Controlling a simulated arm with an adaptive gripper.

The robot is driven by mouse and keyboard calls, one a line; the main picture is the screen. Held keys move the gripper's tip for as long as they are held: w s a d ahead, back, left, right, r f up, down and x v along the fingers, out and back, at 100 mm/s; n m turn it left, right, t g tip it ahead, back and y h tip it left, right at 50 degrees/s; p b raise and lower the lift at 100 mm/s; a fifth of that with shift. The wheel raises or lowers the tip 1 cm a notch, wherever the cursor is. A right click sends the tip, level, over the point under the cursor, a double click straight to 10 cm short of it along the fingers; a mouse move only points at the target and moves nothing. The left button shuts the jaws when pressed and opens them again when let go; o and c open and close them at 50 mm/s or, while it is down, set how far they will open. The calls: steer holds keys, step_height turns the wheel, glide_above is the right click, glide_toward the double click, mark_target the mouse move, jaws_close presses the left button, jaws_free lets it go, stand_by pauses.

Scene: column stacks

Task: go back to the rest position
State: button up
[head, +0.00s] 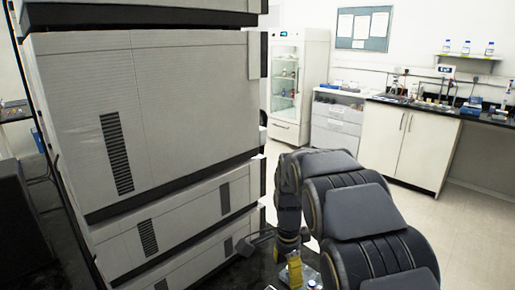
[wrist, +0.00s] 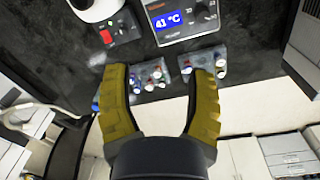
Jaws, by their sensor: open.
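My gripper (wrist: 158,95) shows in the wrist view with two yellow ribbed fingers spread apart. It is open, and nothing is between the fingers. In the head view my dark arm comes up from the bottom right, and a small yellow part of my gripper (head: 294,270) shows low in the picture, beside the instrument stack. The fingertips are not clear there. The tall grey column stack (head: 190,110) fills the left of the head view.
In the wrist view a dark bench (wrist: 150,60) carries grey racks with coloured caps (wrist: 207,66) and a device with a blue display reading 41 °C (wrist: 180,18). In the head view a glass-door fridge (head: 300,80), white cabinets (head: 408,140) and open floor (head: 470,235) lie beyond my arm.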

steer(key=s+d+r+n, duration=0.1)
steer(key=s+n, duration=0.3)
steer(key=s, duration=0.6)
steer(key=s+d+r+n+g, duration=0.1)
steer(key=s+r+n, duration=0.2)
steer(key=s, duration=0.8)
steer(key=s+d+r+n, duration=0.1)
steer(key=s+r+n, duration=0.2)
steer(key=s+n, duration=0.4)
steer(key=s, duration=0.3)
steer(key=shift+s+d, duration=0.2)
steer(key=shift+d, duration=0.15)
steer(key=o, duration=0.7)
steer(key=shift+w, duration=0.1)
steer(key=shift+o, duration=0.5)
steer(key=w+d+r+n, duration=0.1)
steer(key=w+r+n, duration=0.3)
steer(key=w, duration=0.9)
steer(key=shift+w+d+r+n, duration=0.15)
steer(key=shift+r+n, duration=0.15)
steer(key=shift+r, duration=0.25)
steer(key=w+d+r+n+t, duration=0.1)
steer(key=w+n, duration=0.1)
steer(key=w, duration=0.4)
steer(key=w+d+r+n, duration=0.1)
steer(key=w+d+n, duration=0.1)
steer(key=w, duration=0.3)
step_height(320, 180, down, 10)
steer(key=shift+w+r, duration=0.15)
steer(key=shift+w, duration=0.15)
